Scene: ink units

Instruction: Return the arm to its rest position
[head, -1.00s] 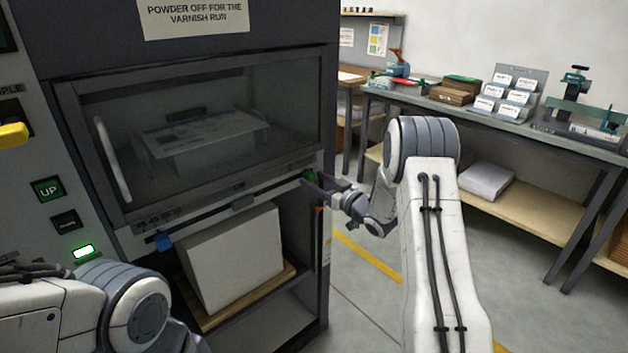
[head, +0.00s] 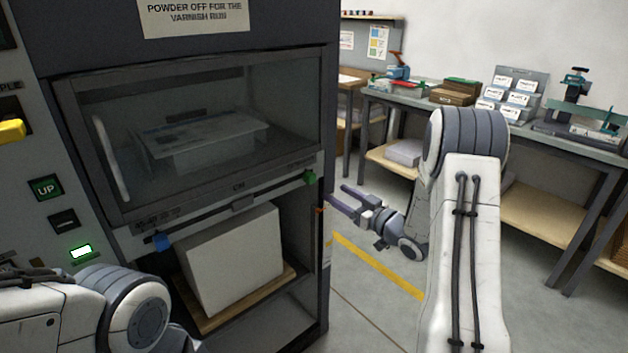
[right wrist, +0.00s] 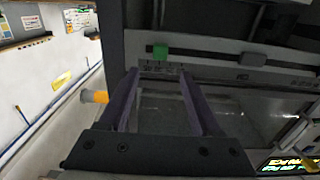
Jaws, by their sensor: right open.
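My right gripper (head: 343,201) is open and empty, with clear air between its fingers. It stands to the right of the machine's front, apart from the green knob (head: 310,178) at the right end of the rail. In the right wrist view, the two purple-grey fingers (right wrist: 158,88) are spread, and the green knob (right wrist: 160,51) lies beyond them. My right arm (head: 462,250) is bent, with its elbow high. My left arm (head: 60,310) shows at the lower left; its gripper is out of view.
The machine (head: 325,120) has a closed glass window (head: 200,105) and a blue knob (head: 161,241). A white block (head: 235,258) stands on a board below. A workbench (head: 520,140) with boxes and a clamp runs along the right. Floor with a yellow line (head: 380,268) lies between.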

